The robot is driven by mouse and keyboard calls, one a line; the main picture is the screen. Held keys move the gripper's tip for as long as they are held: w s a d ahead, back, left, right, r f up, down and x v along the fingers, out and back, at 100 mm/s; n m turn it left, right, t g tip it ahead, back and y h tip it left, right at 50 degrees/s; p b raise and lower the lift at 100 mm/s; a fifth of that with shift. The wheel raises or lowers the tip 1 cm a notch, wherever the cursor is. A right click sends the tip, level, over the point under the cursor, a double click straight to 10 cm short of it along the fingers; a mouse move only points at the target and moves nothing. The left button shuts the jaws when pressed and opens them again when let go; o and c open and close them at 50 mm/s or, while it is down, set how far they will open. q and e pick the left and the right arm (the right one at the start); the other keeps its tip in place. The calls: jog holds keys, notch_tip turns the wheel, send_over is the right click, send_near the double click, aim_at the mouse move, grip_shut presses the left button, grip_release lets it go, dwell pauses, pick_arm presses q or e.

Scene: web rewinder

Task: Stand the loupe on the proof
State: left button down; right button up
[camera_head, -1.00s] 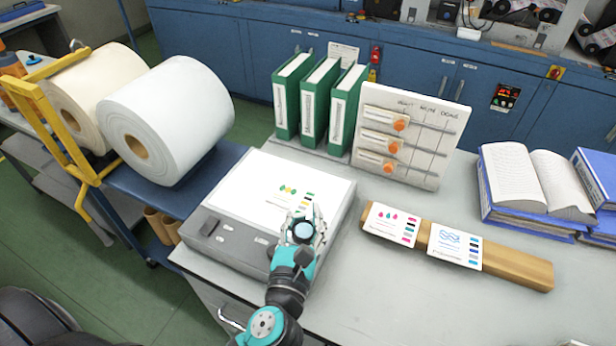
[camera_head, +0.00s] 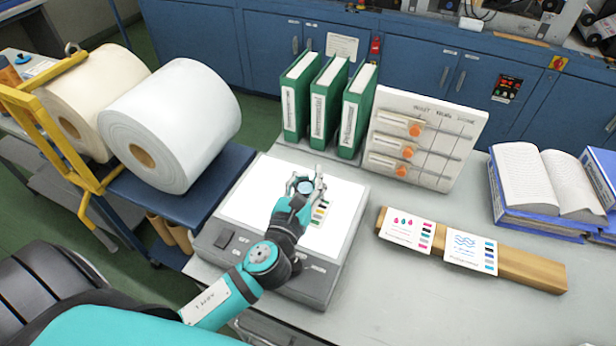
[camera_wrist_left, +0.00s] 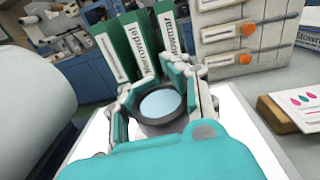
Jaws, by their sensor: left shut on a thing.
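The loupe (camera_wrist_left: 160,104), a dark round ring with a pale blue lens, is held between the fingers of my left gripper (camera_head: 305,182). Its lens also shows in the head view (camera_head: 305,187). The gripper is shut on it above the white lit top of the light box. The proof (camera_head: 321,213), a white print with colour patches, lies on that top and is partly hidden by my gripper and wrist. I cannot tell whether the loupe touches the surface. My right gripper is not in view.
The light box (camera_head: 228,238) has switches on its front. Green binders (camera_head: 327,100) and a white board with orange knobs (camera_head: 425,130) stand behind it. A wooden bar with two cards (camera_head: 520,268) lies right. The table between is clear.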

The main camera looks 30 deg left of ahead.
aim_at(308, 181)
pick_arm(q)
jog(key=shift+w+a+f, duration=0.1)
jog(key=shift+w+a, duration=0.55)
jog(key=shift+w, duration=0.2)
notch_tip(308, 181, down, 3)
jog(key=shift+f+b, duration=0.1)
jog(key=shift+b, duration=0.4)
jog(key=shift+f, duration=0.2)
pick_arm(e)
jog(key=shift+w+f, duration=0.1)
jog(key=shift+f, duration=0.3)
pick_arm(q)
jog(key=shift+f, duration=0.1)
jog(key=c, duration=0.9)
grip_release()
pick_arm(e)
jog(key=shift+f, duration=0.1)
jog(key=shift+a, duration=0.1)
